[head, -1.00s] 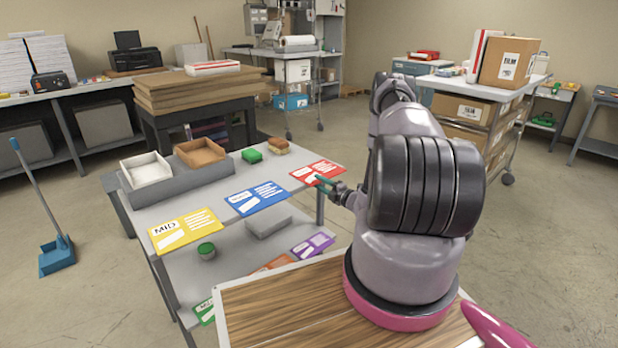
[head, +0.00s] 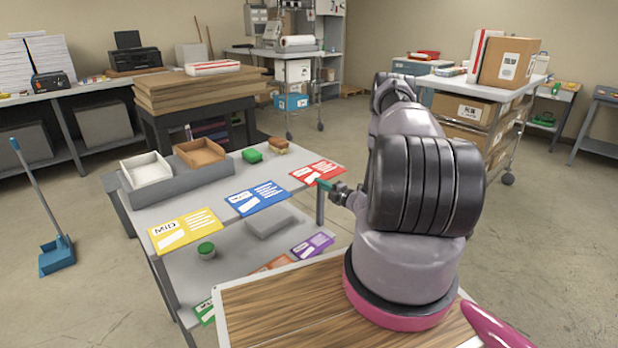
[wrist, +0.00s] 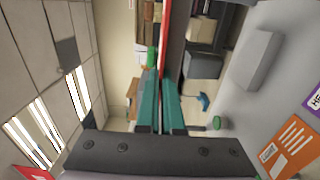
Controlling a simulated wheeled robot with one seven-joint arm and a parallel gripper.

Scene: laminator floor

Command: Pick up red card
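The red card (head: 316,173) lies flat at the right front corner of the grey table, with its near edge at the table edge. In the wrist view the card (wrist: 165,35) shows almost edge-on as a thin red strip running down to the fingertips. My gripper (head: 320,182) is at the card's near edge. In the wrist view its two teal fingers (wrist: 160,85) lie close together with the strip's end between them. They look shut on the card's edge. The exact contact is partly hidden by the fingers.
A blue card (head: 256,198) and a yellow card (head: 185,230) lie to the left on the same table. A lower shelf holds a purple card (head: 313,245).

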